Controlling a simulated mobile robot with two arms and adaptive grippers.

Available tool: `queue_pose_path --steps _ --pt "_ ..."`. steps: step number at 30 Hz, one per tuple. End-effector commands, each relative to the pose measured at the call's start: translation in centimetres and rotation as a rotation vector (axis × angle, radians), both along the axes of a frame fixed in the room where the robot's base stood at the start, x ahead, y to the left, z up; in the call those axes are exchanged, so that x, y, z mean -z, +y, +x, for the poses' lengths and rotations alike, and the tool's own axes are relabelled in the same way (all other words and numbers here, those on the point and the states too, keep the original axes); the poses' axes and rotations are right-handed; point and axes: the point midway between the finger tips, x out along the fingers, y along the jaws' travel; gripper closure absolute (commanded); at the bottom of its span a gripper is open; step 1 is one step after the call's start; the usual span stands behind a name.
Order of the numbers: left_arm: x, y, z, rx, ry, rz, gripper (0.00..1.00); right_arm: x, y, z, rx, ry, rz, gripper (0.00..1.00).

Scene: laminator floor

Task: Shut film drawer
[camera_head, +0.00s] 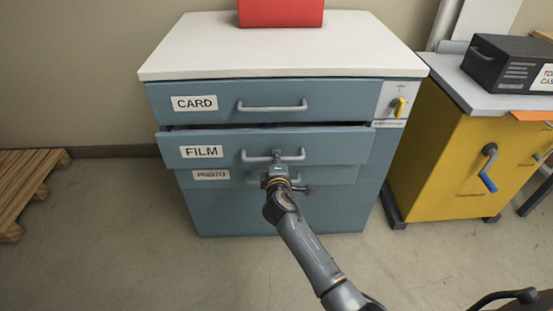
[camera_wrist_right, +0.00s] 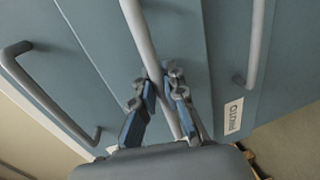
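The film drawer (camera_head: 335,148), marked FILM, stands partly out of the blue cabinet, with a dark gap above its front. Its grey bar handle (camera_head: 251,158) also shows in the wrist view (camera_wrist_right: 139,35). My right gripper (camera_head: 278,172) is at the middle of this handle. In the wrist view its two fingers (camera_wrist_right: 162,88) lie on either side of the bar, close against it, and appear shut on it. My left gripper is in neither view.
The card drawer (camera_head: 350,101) above looks closed; a yellow key (camera_head: 399,107) sits beside it. The photo drawer (camera_head: 325,174) is below, partly hidden. A yellow cabinet (camera_head: 440,170) with a crank stands right. A pallet (camera_head: 25,185) lies left. Floor in front is clear.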

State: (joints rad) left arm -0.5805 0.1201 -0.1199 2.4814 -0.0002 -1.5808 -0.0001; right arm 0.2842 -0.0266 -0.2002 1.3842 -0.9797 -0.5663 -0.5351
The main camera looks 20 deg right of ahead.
Motion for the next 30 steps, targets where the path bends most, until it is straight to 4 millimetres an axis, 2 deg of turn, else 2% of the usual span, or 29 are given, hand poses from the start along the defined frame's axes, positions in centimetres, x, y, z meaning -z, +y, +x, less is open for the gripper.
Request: queue_pose_path --steps 9,19,28,29,30 --pt "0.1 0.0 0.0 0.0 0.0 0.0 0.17 0.1 0.0 0.2 0.0 0.0 0.0 1.0" --pt "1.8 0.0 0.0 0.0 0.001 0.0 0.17 0.1 -1.1 4.2 -0.001 -0.002 -0.001 1.0" --pt "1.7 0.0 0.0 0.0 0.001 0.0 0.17 0.0 -1.2 4.3 -0.001 -0.001 0.0 1.0" --pt "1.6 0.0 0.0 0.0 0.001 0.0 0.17 0.0 -1.2 4.3 -0.001 -0.001 0.0 0.87" --pt "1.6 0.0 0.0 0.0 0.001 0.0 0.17 0.0 -1.2 4.3 -0.001 -0.001 0.0 0.79"
